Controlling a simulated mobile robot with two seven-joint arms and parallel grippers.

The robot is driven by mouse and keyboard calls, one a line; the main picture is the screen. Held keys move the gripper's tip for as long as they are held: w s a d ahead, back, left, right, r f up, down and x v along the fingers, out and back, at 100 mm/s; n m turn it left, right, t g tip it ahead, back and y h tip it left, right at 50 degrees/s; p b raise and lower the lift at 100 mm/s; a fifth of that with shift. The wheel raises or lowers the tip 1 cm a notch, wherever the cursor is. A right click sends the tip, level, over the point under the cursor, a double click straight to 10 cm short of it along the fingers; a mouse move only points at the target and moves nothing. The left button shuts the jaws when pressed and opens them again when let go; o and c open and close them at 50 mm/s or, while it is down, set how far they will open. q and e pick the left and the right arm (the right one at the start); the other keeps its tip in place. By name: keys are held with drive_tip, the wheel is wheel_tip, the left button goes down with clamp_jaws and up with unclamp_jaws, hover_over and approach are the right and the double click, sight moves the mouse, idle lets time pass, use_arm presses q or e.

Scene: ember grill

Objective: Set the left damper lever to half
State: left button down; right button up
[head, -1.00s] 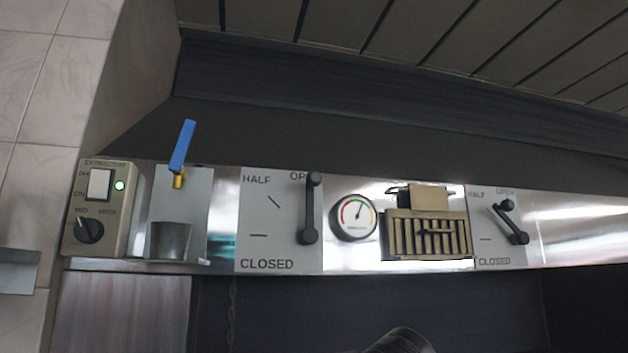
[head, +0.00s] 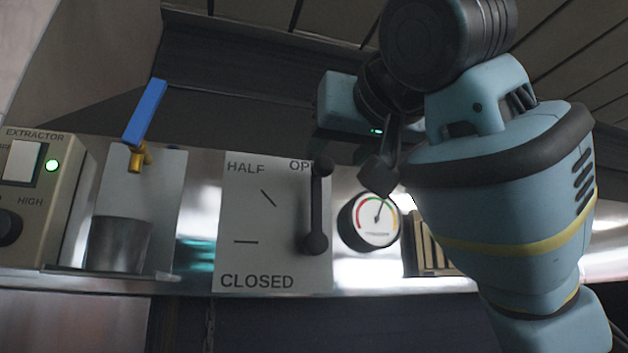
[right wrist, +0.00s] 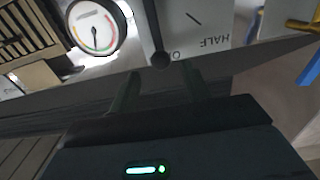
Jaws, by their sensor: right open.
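The left damper lever (head: 317,207) is a dark bar on a white plate (head: 243,215) marked HALF, OPEN and CLOSED. It stands upright, its upper knob at the OPEN mark. My right gripper (head: 352,170) is open, just right of and near that knob in the head view. In the right wrist view, the lever's knob (right wrist: 160,61) shows just beyond and between the two fingertips (right wrist: 158,80); I cannot tell whether they touch it. My left gripper is out of view.
A round gauge (head: 374,220) sits close to the right of the plate. A slatted box (head: 432,250) is partly hidden behind my right arm. To the left are a blue-handled valve (head: 146,112), a metal cup (head: 118,245) and the extractor box (head: 40,200).

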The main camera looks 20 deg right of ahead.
sight(327, 165)
drive_tip(key=w, duration=0.4)
drive_tip(key=shift+w, duration=0.4)
drive_tip(key=shift+w+a, duration=0.1)
drive_tip(key=shift+w, duration=0.9)
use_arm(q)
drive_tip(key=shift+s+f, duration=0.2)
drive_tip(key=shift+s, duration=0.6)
use_arm(e)
drive_tip(key=shift+c, duration=0.8)
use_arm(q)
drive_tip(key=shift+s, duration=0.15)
use_arm(e)
clamp_jaws()
